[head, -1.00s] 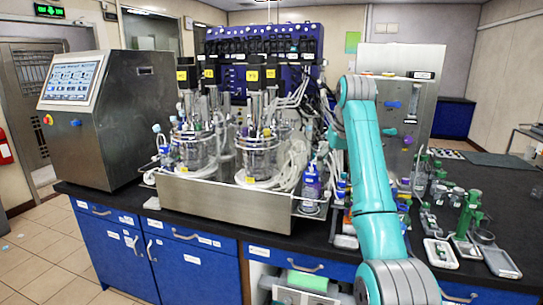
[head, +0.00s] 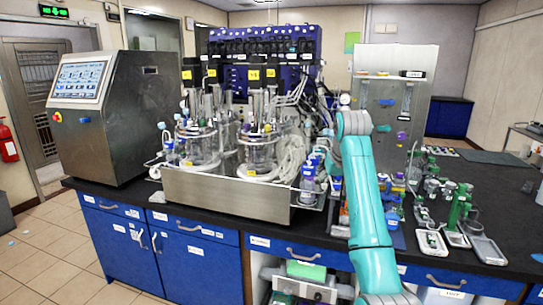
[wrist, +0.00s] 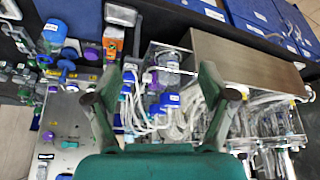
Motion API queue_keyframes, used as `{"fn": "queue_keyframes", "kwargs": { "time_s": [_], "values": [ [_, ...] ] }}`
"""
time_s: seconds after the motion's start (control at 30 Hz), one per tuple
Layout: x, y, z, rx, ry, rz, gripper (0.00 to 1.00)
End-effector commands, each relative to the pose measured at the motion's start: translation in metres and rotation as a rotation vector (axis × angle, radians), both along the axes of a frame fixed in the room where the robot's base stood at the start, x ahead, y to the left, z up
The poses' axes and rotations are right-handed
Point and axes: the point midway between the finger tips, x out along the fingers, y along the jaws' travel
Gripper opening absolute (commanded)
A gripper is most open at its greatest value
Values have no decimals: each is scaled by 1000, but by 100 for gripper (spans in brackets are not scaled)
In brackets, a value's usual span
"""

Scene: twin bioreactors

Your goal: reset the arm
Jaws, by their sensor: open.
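My arm, teal with grey joints, rises from the lower middle of the head view in front of the bench. Its gripper is hidden in that view. In the wrist view my gripper (wrist: 165,98) has its two fingers spread wide apart, with nothing between them. It hangs over the bench, above bottles, white tubing and the bioreactor tray. The twin bioreactors (head: 198,148) are glass vessels with black motors on top, standing in a steel tray (head: 225,193) left of my arm.
A steel control cabinet with a screen (head: 78,80) stands on the left of the black bench. An upright steel panel (head: 390,90) stands behind my arm. Green stands (head: 458,208) and white trays (head: 432,243) fill the right side. Blue drawers (head: 195,228) form the bench front.

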Motion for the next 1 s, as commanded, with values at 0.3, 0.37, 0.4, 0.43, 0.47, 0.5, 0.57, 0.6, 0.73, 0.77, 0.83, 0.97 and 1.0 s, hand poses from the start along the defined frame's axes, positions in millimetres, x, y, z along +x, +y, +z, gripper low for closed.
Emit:
{"fn": "queue_keyframes", "kwargs": {
  "time_s": [0.3,0.37,0.4,0.43,0.47,0.5,0.57,0.6,0.73,0.77,0.83,0.97,1.0],
  "values": [
    [-4,0,-111,3,-59,-9,82],
    [-8,0,-138,4,-76,-12,82],
    [-11,0,-156,5,-89,-13,82],
    [-14,0,-169,5,-99,-14,82],
    [-18,0,-182,5,-107,-15,82],
    [-23,0,-198,5,-119,-17,82],
    [-31,-1,-223,7,-138,-19,82],
    [-37,-1,-239,7,-149,-20,82],
    [-60,-1,-287,8,-189,-26,82],
    [-67,-1,-297,8,-198,-26,82],
    [-82,-1,-321,9,-220,-28,82],
    [-114,-2,-361,10,-259,-34,82],
    [-124,-2,-373,11,-271,-35,82]
  ]
}}
